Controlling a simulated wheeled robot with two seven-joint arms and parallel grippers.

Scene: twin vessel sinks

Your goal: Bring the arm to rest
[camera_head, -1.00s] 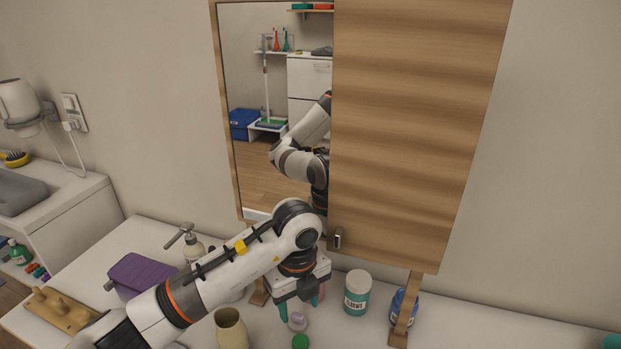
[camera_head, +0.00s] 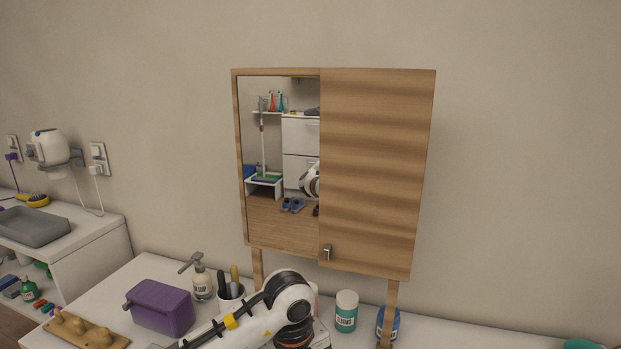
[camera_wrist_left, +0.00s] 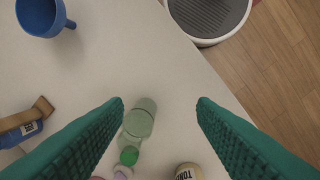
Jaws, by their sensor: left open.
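My left arm (camera_head: 265,318) comes in from the bottom of the head view, in front of the mirror cabinet (camera_head: 378,170). Its gripper is below that view's edge. In the left wrist view my left gripper (camera_wrist_left: 160,104) has its two green ribbed fingers spread wide with nothing held. Between and beyond the fingers, a translucent green bottle (camera_wrist_left: 139,117) shows on the white counter (camera_wrist_left: 120,45). My right gripper is in neither current view.
A purple box (camera_head: 160,307), a soap dispenser (camera_head: 202,281), a white-lidded jar (camera_head: 346,311) and a blue jar (camera_head: 388,325) stand around the arm.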

